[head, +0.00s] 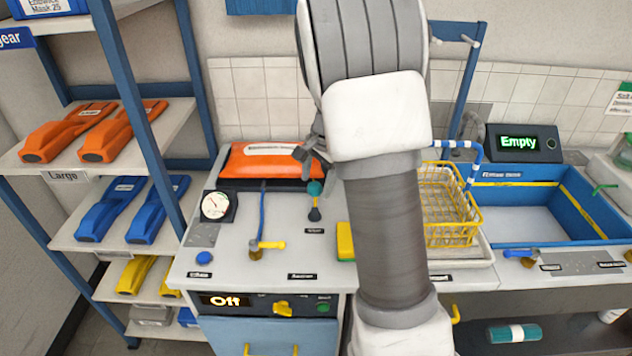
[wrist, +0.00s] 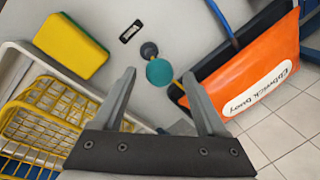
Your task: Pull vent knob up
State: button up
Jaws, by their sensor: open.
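My gripper (wrist: 159,76) is open and empty, and no contact with the knob shows. In the head view my gripper (head: 310,153) is partly hidden behind my arm, close above and behind the knob. The knob's small label (head: 314,231) is too small to read.
The orange bag (head: 262,162) lies close to the knob. A yellow-green sponge (head: 345,242) and a yellow wire basket (head: 452,232) are to its right. A pressure gauge (head: 215,206) and a yellow-handled valve (head: 262,246) are to its left.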

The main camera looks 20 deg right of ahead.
jog(key=p+v, duration=0.2)
jog(key=v, duration=1.4)
jog(key=shift+s+r, duration=0.15)
jog(key=shift+r, duration=0.1)
jog(key=shift+d, duration=0.1)
